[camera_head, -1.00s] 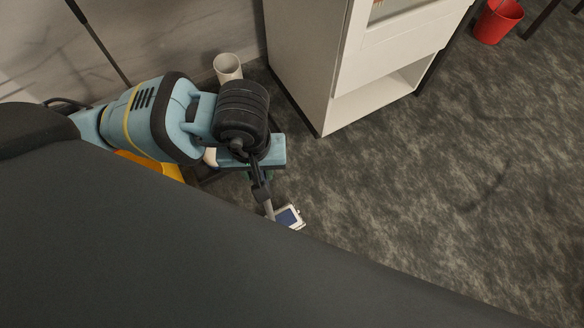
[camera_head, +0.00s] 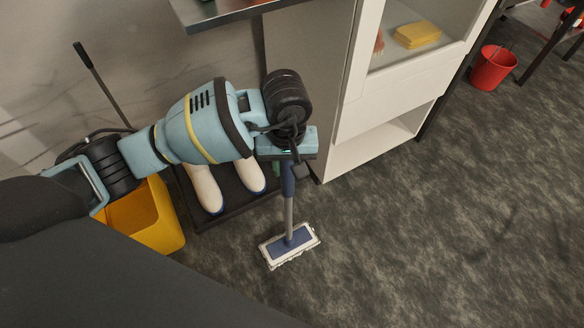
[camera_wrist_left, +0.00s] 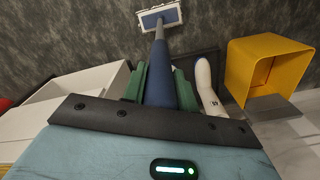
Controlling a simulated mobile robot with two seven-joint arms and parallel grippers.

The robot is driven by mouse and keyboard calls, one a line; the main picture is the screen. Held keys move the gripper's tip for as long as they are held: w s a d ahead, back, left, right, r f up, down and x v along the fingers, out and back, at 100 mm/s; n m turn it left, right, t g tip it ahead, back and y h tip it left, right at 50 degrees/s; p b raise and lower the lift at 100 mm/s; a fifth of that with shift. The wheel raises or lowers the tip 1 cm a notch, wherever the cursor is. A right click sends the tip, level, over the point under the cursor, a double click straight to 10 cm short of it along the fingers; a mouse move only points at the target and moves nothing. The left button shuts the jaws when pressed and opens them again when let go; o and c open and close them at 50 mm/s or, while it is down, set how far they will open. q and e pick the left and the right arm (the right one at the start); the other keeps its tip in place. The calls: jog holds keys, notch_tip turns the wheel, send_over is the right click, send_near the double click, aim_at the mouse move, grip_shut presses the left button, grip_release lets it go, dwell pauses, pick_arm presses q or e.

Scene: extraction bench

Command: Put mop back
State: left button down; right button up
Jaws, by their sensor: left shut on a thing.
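The mop has a grey pole (camera_head: 289,215), a blue grip and a flat blue head with a white pad (camera_head: 290,244). Its head is over the grey floor, in front of the boot tray; I cannot tell if it touches the floor. My left gripper (camera_head: 288,168) is shut on the blue grip, with the pole pointing down. In the left wrist view, the green fingers (camera_wrist_left: 158,84) close around the blue grip (camera_wrist_left: 160,77), and the mop head (camera_wrist_left: 160,17) is at the top. My right gripper is not in view.
White boots (camera_head: 206,188) stand on a dark tray (camera_head: 232,209). A yellow bucket (camera_head: 155,225) is left of it, below my arm. A thin dark handle (camera_head: 103,84) leans by the wall. A white cabinet (camera_head: 392,118) and red bucket (camera_head: 493,68) stand right. The floor at right is clear.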

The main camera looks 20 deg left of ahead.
pick_arm(q)
jog(key=w+f, duration=0.1)
jog(key=w+f+b, duration=0.1)
jog(key=f, duration=0.1)
jog(key=shift+f, duration=0.25)
dwell(0.4)
jog(key=shift+f, duration=0.2)
jog(key=c, duration=1.1)
grip_release()
notch_tip(320, 180, up, 12)
jog(key=p, duration=0.2)
jog(key=shift+r+p, duration=0.15)
jog(key=shift+p, duration=0.15)
